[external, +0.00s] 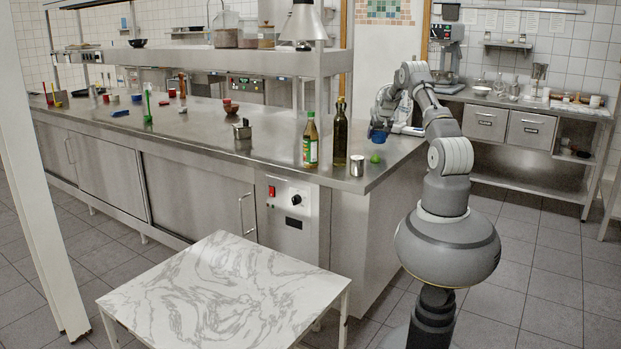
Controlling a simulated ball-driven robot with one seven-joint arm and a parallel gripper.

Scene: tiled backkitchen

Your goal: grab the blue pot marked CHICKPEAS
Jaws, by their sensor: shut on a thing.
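A small blue pot (378,135) is at the right end of the long steel counter, under my gripper. Any lettering on it is too small to read. My gripper (379,126) points down at the pot from above and is shut on it. The fingertips are small and partly hidden. I cannot tell whether the pot touches the counter.
A lime-green round thing (375,158) and a metal cup (357,166) stand close in front of the pot. A dark bottle (340,133) and a green-labelled bottle (310,142) stand to the left. A steel shelf (215,58) overhangs the counter (200,140).

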